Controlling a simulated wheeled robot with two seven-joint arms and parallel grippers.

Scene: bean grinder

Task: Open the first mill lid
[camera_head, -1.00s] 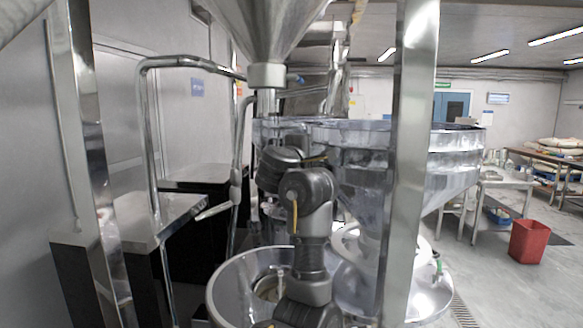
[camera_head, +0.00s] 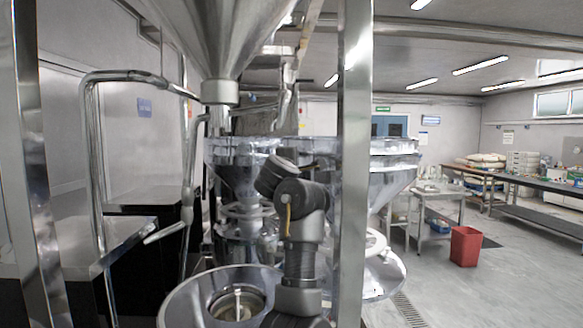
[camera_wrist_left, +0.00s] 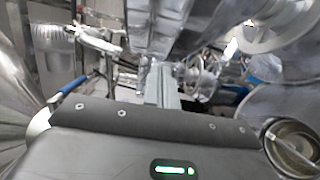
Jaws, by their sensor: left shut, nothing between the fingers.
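A shiny steel mill bowl (camera_head: 185,298) stands low in front of me in the head view. Its round opening (camera_head: 237,303) shows a rod inside. Behind it are conical steel hoppers, one at the middle (camera_head: 238,180) and one at the right (camera_head: 393,172). I cannot tell which part is the first mill lid. One dark arm of mine rises beside the bowl's right side; its gripper is not visible in the head view. In the left wrist view my left gripper (camera_wrist_left: 165,88) is shut and empty, pointing toward blurred steel parts.
A steel post (camera_head: 352,160) stands right of my arm, and another (camera_head: 35,180) at the far left. A large funnel (camera_head: 220,40) hangs above. A bent pipe (camera_head: 92,150) rises at left. A red bin (camera_head: 466,246) stands on open floor at right.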

